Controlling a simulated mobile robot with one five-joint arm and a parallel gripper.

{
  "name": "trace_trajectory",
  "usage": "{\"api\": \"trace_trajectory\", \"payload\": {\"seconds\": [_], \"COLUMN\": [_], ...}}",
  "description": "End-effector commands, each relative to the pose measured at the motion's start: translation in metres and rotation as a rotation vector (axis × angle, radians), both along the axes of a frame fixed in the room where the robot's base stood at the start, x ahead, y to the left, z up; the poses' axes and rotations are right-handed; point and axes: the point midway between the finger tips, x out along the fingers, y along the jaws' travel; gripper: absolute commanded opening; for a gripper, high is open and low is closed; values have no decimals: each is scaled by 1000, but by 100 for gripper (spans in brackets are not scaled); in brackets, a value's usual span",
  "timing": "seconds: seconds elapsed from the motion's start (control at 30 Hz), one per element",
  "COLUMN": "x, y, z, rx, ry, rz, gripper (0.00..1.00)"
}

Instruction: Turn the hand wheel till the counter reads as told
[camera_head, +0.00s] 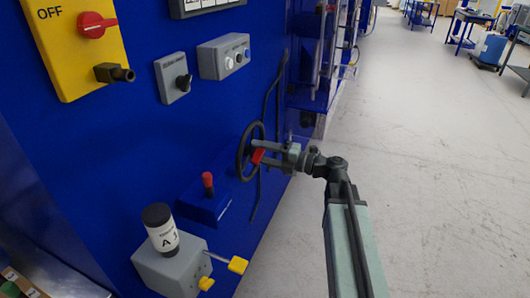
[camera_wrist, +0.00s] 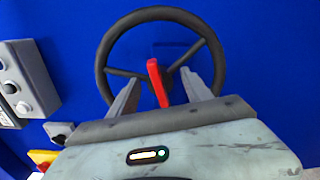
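The dark hand wheel (camera_head: 241,152) is mounted on the blue panel, and its spoked ring fills the upper middle of the wrist view (camera_wrist: 219,62). A red piece (camera_wrist: 157,84) stands in front of the wheel's centre; it also shows in the head view (camera_head: 258,156). My gripper (camera_wrist: 160,77) is in front of the wheel, with one finger on each side of the red piece. Gaps show between it and both fingers, so the gripper is open. Whether the fingers touch the spokes I cannot tell. No counter reading is legible.
On the panel are a yellow box with a red OFF switch (camera_head: 92,25), a grey box with a black knob (camera_head: 173,78), a grey button box (camera_head: 224,57) and a red-topped lever (camera_head: 208,184). A grey block (camera_head: 173,268) holds a bottle marked A (camera_head: 160,229).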

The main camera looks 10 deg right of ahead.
Motion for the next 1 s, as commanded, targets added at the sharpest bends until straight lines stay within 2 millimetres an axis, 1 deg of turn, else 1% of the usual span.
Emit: {"api": "trace_trajectory", "payload": {"seconds": [0.17, 0.27, 0.5, 0.63, 0.73, 1.0], "x": [0, -4, -29, -38, -41, -42], "y": [0, -7, -46, -62, -67, -68], "z": [1, 1, 0, 0, 0, 0], "rx": [1, 2, 1, 0, 1, 1], "ry": [-1, -1, 0, 0, 0, -1], "rz": [1, -1, -3, -2, 0, -1], "gripper": [58, 58, 58, 58, 58, 58]}}
